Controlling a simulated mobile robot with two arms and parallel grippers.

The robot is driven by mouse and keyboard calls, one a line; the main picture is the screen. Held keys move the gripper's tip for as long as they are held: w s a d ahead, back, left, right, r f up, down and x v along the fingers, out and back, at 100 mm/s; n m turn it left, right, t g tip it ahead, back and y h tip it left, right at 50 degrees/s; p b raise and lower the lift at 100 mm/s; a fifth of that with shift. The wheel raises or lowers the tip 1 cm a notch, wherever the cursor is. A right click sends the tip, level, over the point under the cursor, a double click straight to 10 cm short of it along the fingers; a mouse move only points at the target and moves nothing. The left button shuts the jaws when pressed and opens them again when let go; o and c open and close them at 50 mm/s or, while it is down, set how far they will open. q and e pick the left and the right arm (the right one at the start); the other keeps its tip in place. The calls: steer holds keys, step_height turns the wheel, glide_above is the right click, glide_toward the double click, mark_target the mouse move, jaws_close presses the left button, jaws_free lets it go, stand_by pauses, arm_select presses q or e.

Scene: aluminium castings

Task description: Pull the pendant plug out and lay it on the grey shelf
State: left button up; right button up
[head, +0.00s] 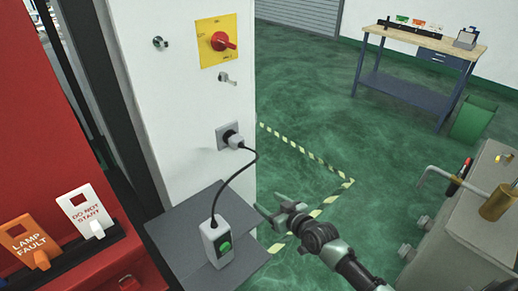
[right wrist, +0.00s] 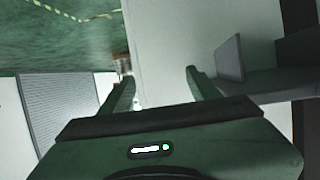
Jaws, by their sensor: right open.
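The black pendant plug (head: 235,141) sits in a grey socket (head: 223,134) on the white cabinet face. Its black cable (head: 243,175) runs down to the pale pendant (head: 216,244) with a green button, which rests on the grey shelf (head: 178,240). My right gripper (head: 268,213) is open and empty, to the right of the shelf and below the plug, apart from both. In the right wrist view its fingers (right wrist: 159,74) are spread with pale surface beyond; I cannot make out the plug there. My left gripper is not in view.
A red switch (head: 222,41) on a yellow plate is above the socket. A red panel with tags, "DO NOT START" (head: 86,212) and "LAMP FAULT" (head: 30,243), stands left. A grey machine (head: 470,235) is at right. Green floor lies open toward the workbench (head: 420,41).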

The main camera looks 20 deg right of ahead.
step_height(320, 180, up, 7)
steer(key=w+t, duration=0.1)
steer(key=n+t+y+p, duration=0.2)
steer(key=y, duration=0.1)
glide_toward(240, 141)
steer(key=w, duration=0.3)
steer(key=x, duration=0.3)
steer(key=a+p+x, duration=0.1)
steer(key=x, duration=0.3)
steer(key=shift+w+a, duration=0.1)
steer(key=shift+f, duration=0.1)
jaws_close()
